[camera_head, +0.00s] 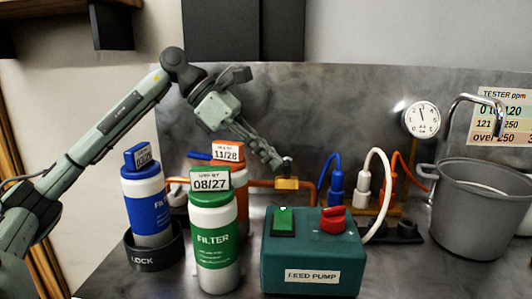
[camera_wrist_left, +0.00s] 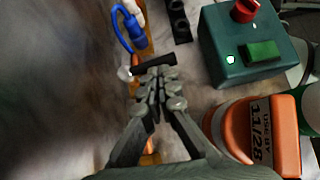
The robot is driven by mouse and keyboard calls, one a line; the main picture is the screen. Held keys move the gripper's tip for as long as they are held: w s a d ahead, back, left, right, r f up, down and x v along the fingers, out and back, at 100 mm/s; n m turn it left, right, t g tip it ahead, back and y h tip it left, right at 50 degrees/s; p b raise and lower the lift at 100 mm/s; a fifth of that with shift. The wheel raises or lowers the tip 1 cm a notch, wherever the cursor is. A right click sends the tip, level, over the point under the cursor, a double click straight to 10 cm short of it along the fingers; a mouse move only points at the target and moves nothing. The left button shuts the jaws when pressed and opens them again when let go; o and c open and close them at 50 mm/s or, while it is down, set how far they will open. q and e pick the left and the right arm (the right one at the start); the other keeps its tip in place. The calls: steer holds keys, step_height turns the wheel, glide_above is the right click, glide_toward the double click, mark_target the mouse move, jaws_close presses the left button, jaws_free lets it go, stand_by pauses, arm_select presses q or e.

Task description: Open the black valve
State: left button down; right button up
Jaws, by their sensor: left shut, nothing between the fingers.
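The black valve shows in the left wrist view as a dark bar-shaped handle (camera_wrist_left: 154,65) across an orange pipe. In the head view its small dark top (camera_head: 287,163) sits above a brass-orange body (camera_head: 287,183) behind the feed pump. My left gripper (camera_head: 273,161) reaches down from the upper left, just left of the valve. In the left wrist view the shut, empty fingers (camera_wrist_left: 158,82) are right at the handle, partly overlapping it. I cannot tell whether they touch. My right gripper is not in view.
The green feed pump box (camera_head: 310,250) stands in front of the valve. The green filter (camera_head: 214,245), orange filter (camera_head: 229,150) and blue filter (camera_head: 147,205) stand to the left. Blue (camera_head: 336,185) and white (camera_head: 363,184) plugs are close right; a grey bucket (camera_head: 478,215) is farther right.

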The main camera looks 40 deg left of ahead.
arm_select(q)
steer(key=shift+d, duration=0.1)
steer(key=shift+d+n+t, duration=0.15)
steer(key=shift+n+t, duration=0.15)
steer(key=shift+n, duration=0.2)
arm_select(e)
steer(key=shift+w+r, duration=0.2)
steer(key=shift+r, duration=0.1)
arm_select(q)
steer(key=shift+d+n+y, duration=0.1)
steer(key=shift+n+y, duration=0.2)
steer(key=shift+y, duration=0.1)
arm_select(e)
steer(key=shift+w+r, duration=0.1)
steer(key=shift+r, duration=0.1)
